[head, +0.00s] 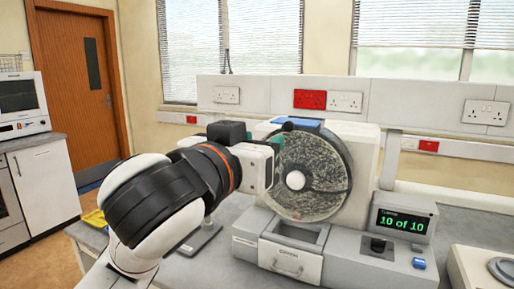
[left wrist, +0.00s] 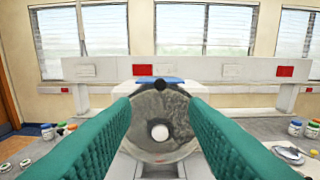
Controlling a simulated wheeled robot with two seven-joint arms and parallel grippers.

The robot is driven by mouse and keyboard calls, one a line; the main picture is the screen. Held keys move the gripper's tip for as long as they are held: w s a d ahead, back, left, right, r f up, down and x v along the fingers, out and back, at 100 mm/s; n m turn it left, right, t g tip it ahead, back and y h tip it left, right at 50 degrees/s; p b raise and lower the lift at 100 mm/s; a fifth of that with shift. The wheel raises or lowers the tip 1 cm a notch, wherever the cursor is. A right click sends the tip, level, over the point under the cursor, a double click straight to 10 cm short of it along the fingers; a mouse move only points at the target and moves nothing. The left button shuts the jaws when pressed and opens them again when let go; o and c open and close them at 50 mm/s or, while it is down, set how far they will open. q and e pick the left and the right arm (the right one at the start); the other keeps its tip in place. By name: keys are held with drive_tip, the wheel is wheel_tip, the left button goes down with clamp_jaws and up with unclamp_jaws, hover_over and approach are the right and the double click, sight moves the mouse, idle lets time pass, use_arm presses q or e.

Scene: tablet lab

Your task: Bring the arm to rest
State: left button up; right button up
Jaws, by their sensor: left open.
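My left arm comes in from the left in the head view, with its gripper (head: 277,158) held up in front of the tablet tester's round drum (head: 322,172). In the left wrist view the two green ribbed fingers of the gripper (left wrist: 160,102) stand wide apart with nothing between them. The drum (left wrist: 160,118) with its white hub shows beyond the gap. Whether the fingertips touch the drum cannot be told. My right gripper is in neither view.
The tester's display (head: 402,223) reads "10 of 10". A grey tray (head: 291,262) with a handle sits below the drum. Jars (left wrist: 296,127) and a metal dish (left wrist: 289,154) stand on the bench at right in the wrist view. Another white device (head: 475,265) stands at the right edge.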

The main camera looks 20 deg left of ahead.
use_arm(q)
drive_tip(key=shift+w, duration=0.1)
wheel_tip(320, 180, down, 32)
drive_tip(key=w+r+m+g, duration=0.1)
drive_tip(key=g, duration=0.7)
drive_tip(key=s+a+f+g, duration=0.3)
drive_tip(key=s+f+g, duration=0.3)
drive_tip(key=s+f, duration=1.55)
wheel_tip(320, 180, down, 31)
drive_tip(key=s+g+p, duration=0.2)
drive_tip(key=s+a+f+m+g, duration=0.1)
drive_tip(key=s+a+f, duration=0.1)
drive_tip(key=s+f, duration=0.8)
drive_tip(key=s, duration=0.4)
drive_tip(key=shift+s+a+f+y, duration=0.15)
drive_tip(key=shift+a+f+y, duration=0.15)
drive_tip(key=shift+a+f, duration=0.1)
